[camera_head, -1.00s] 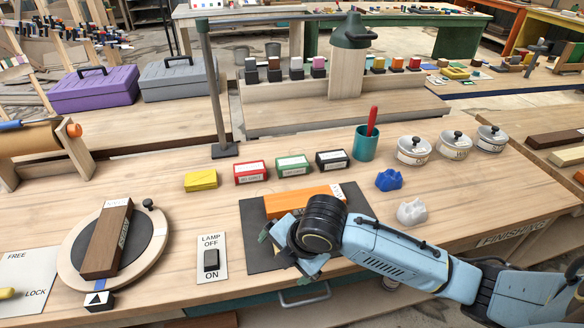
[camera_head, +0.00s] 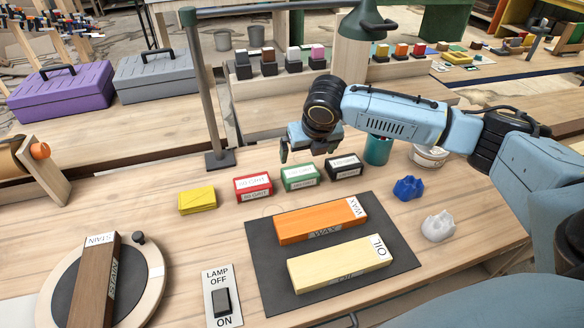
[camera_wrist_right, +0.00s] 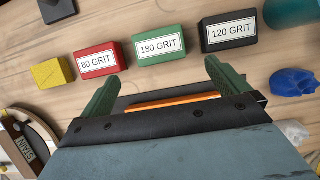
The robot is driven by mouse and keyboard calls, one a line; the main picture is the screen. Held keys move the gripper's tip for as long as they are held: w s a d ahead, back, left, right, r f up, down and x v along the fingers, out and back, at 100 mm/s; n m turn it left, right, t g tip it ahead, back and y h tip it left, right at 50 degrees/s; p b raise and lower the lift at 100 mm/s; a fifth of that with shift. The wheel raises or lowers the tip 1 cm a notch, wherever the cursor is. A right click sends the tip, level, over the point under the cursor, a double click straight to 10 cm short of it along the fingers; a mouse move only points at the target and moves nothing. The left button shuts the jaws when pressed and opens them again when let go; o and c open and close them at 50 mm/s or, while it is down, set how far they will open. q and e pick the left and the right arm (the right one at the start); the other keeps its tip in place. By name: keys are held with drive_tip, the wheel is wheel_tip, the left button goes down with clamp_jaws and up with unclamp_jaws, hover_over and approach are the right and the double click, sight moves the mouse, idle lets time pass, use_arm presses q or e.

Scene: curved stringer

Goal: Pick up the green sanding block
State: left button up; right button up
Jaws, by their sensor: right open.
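The green sanding block (camera_head: 301,178) stands on the bench between the red and black ones. It also shows in the right wrist view (camera_wrist_right: 160,49), labelled 180 GRIT. My right gripper (camera_head: 302,145) is raised just behind and above the row in the head view. In the right wrist view its two green fingers (camera_wrist_right: 163,85) are spread wide with nothing between them, and the green block lies ahead of the gap, apart from the fingers. My left gripper is not in view.
The red block (camera_head: 253,187) and black block (camera_head: 344,167) flank the green one closely. A yellow block (camera_head: 197,199) sits left. A teal cup (camera_head: 378,150) is partly behind my arm. WAX (camera_head: 322,220) and OIL (camera_head: 340,263) bars lie on a dark mat (camera_head: 270,262). A lamp post (camera_head: 203,90) rises behind.

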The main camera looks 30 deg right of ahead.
drive_tip(key=b, duration=0.1)
hover_over(301, 173)
drive_tip(key=s, duration=0.3)
drive_tip(key=f, duration=0.6)
drive_tip(key=shift+w+a, duration=0.2)
drive_tip(key=shift+w, duration=0.05)
drive_tip(key=shift+w+f, duration=0.2)
drive_tip(key=shift+f, duration=0.1)
drive_tip(key=b+x, duration=0.2)
drive_tip(key=x, duration=0.2)
drive_tip(key=shift+w+f, duration=0.25)
drive_tip(key=shift+f, duration=0.1)
drive_tip(key=shift+w+f, duration=0.1)
drive_tip(key=shift+f, duration=0.15)
drive_tip(key=c, duration=0.7)
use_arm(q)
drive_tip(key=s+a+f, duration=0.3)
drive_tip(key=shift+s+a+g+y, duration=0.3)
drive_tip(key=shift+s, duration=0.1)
use_arm(e)
drive_tip(key=shift+c, duration=0.5)
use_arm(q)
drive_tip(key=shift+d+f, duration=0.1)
